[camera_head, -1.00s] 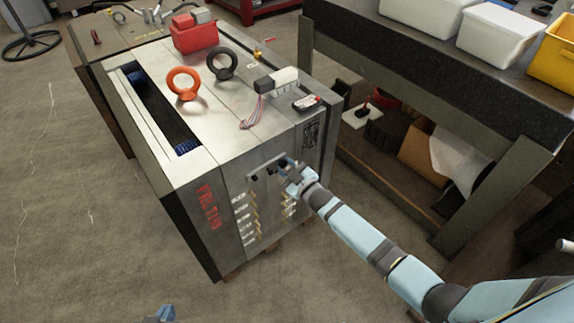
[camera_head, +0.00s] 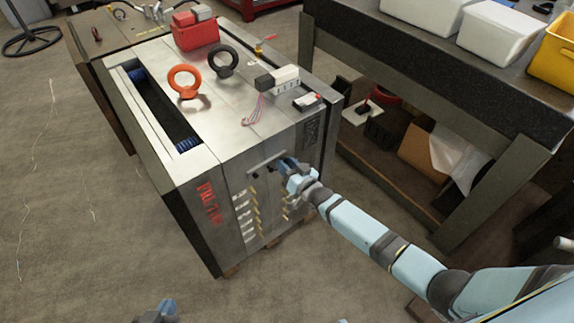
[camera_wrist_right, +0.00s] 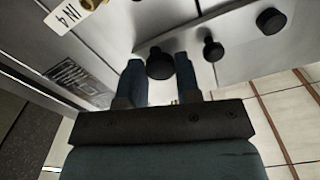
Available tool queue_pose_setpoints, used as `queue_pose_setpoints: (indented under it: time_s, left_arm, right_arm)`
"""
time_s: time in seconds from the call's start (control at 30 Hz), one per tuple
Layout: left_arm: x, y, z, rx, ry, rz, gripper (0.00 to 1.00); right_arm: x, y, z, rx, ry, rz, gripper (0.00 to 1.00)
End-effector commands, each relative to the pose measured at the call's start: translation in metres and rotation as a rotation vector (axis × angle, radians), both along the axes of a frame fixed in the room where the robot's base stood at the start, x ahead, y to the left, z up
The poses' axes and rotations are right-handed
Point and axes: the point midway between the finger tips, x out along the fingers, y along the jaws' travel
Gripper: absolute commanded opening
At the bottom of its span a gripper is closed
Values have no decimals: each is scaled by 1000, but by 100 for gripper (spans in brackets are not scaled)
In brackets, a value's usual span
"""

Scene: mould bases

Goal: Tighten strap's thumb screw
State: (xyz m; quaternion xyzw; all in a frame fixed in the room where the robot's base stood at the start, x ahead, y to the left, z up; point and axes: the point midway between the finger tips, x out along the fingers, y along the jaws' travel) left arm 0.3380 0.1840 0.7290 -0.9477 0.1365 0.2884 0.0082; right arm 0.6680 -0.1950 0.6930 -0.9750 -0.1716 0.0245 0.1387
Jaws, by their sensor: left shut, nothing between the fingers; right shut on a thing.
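The strap (camera_head: 262,169) is a short metal bar across the upper front face of the mould base (camera_head: 225,226). It also shows in the right wrist view (camera_wrist_right: 186,39) with black round-headed screws on it. My right gripper (camera_head: 285,166) is at the strap's right end. In the right wrist view its blue fingers (camera_wrist_right: 158,70) are on either side of one thumb screw (camera_wrist_right: 160,66) and shut on it. Another black knob (camera_wrist_right: 213,50) and a third (camera_wrist_right: 271,21) stand clear of the fingers. My left gripper (camera_head: 158,312) is low at the bottom edge, away from the mould base, shut and empty.
Brass fittings with tags (camera_head: 247,215) sit below the strap. A bench (camera_head: 440,75) with bins stands right.

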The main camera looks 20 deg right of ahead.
Motion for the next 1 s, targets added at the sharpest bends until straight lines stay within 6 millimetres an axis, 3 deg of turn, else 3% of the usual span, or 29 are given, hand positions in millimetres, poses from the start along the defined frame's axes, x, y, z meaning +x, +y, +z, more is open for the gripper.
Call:
queue_pose_setpoints:
  time_s: [0.67, 0.7, 0.8, 1.0]
  left_arm:
    - [0, 0, 0, 1, 0, -1, 0]
    - [0, 0, 0, 1, 0, -1, 0]
    - [0, 0, 0, 1, 0, -1, 0]
    - [0, 0, 0, 1, 0, -1, 0]
  right_arm:
    - [-2, 0, -3, 59, 26, -1, 7]
    - [-2, 0, -3, 57, 27, -1, 36]
    - [-2, 0, -2, 58, 25, 0, 57]
    - [-1, 0, -1, 58, 24, 0, 57]
